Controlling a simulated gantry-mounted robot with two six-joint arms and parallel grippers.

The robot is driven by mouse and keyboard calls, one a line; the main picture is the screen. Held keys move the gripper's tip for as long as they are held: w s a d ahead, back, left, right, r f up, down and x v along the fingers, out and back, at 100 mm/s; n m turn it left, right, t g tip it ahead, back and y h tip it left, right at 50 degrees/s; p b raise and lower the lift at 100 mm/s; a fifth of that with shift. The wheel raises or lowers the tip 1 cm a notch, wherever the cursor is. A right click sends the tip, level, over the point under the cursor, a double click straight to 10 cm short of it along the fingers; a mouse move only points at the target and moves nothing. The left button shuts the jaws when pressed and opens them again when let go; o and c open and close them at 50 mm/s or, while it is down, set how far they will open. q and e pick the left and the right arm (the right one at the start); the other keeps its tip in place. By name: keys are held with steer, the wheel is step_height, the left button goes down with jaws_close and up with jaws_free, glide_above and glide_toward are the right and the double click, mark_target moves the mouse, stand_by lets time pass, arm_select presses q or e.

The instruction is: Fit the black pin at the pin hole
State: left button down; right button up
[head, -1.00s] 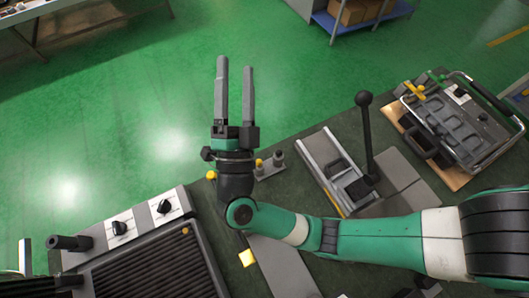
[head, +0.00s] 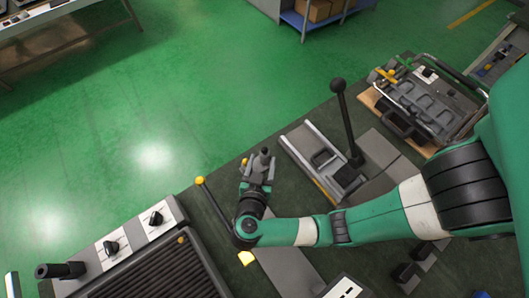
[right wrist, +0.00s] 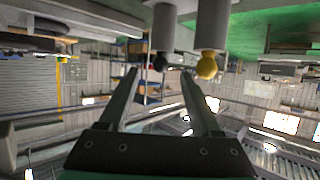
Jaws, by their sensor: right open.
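The black pin (head: 264,154) stands upright at the near left of the bench, beside a yellow-tipped pin (head: 244,162). My right gripper (head: 258,176) is beside them, held low over the bench, with my wrist partly covering the spot. In the right wrist view, which is upside down, my open right gripper (right wrist: 161,74) shows both fingers apart and empty. The black pin's dark tip (right wrist: 160,62) lines up with the gap between them, and the yellow-tipped pin (right wrist: 208,64) is right of it. Contact cannot be told. I cannot make out the pin hole. My left gripper is not in view.
A lever with a black knob (head: 337,86) rises from a metal fixture to the right. A ribbed grill unit with knobs (head: 155,272) is at the lower left. A tool case (head: 425,100) sits at the far right.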

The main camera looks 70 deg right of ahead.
mark_target(264, 152)
steer(key=b+x, duration=0.2)
steer(key=x, duration=0.4)
jaws_close()
stand_by(0.3)
